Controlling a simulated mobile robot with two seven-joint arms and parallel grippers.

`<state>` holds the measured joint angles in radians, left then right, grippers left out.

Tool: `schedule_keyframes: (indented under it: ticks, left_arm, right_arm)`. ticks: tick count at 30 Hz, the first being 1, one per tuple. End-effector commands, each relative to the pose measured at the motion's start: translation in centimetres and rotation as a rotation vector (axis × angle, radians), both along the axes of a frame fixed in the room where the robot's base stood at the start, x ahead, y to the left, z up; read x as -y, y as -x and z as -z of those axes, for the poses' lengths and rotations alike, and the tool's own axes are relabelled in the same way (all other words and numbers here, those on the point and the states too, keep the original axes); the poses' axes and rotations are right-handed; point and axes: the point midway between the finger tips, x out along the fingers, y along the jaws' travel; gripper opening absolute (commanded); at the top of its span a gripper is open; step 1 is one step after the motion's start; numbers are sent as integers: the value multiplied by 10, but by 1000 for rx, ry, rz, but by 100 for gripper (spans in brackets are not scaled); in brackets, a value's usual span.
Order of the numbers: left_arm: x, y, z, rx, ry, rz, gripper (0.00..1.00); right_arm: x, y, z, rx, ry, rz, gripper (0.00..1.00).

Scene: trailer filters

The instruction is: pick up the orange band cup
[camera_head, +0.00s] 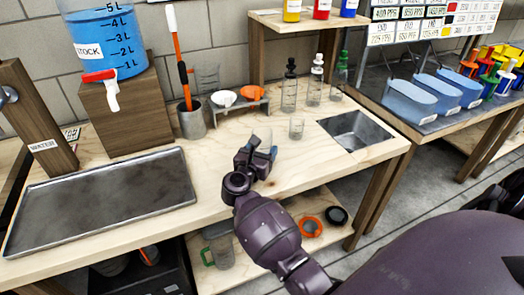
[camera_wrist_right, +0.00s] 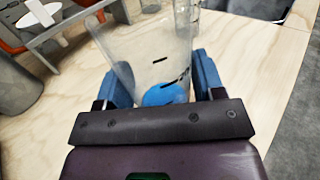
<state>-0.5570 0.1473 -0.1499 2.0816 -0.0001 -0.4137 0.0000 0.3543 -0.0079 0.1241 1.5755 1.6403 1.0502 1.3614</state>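My right gripper (camera_head: 262,151) is over the front middle of the wooden bench. Its two blue fingertips stand either side of a clear cup (camera_wrist_right: 147,52) in the right wrist view. The cup has black marks on its wall and a blue patch low down. The fingers are close to its sides; I cannot tell whether they press on it or whether it is off the bench. No orange band shows on this cup. My left gripper is not in view.
Behind stand a metal canister (camera_head: 192,122), a small rack with a white and an orange piece (camera_head: 240,106), and several clear bottles (camera_head: 314,85). A metal tray (camera_head: 98,203) lies left, a sink (camera_head: 356,132) right. A blue-filled dispenser (camera_head: 110,45) stands back left.

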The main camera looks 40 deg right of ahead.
Motion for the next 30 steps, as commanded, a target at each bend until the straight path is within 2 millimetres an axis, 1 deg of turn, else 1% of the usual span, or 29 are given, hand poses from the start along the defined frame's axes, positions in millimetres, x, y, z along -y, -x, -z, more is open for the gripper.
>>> schedule_keyframes:
  ticks: [1,5,6,14,20,26,30]
  left_arm:
    - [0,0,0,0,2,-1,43]
    - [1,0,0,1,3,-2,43]
    - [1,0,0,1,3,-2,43]
    - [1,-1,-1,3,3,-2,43]
    - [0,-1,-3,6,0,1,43]
    - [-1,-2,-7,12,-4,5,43]
    - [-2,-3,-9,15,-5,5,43]
  right_arm:
    - [0,0,0,0,0,0,55]
    - [0,0,0,0,0,0,35]
    - [0,0,0,0,1,0,34]
    - [0,0,-1,1,0,0,34]
    - [0,0,-6,2,0,0,34]
    - [-1,-1,-18,5,-2,-1,34]
    - [0,0,-30,5,-1,0,34]
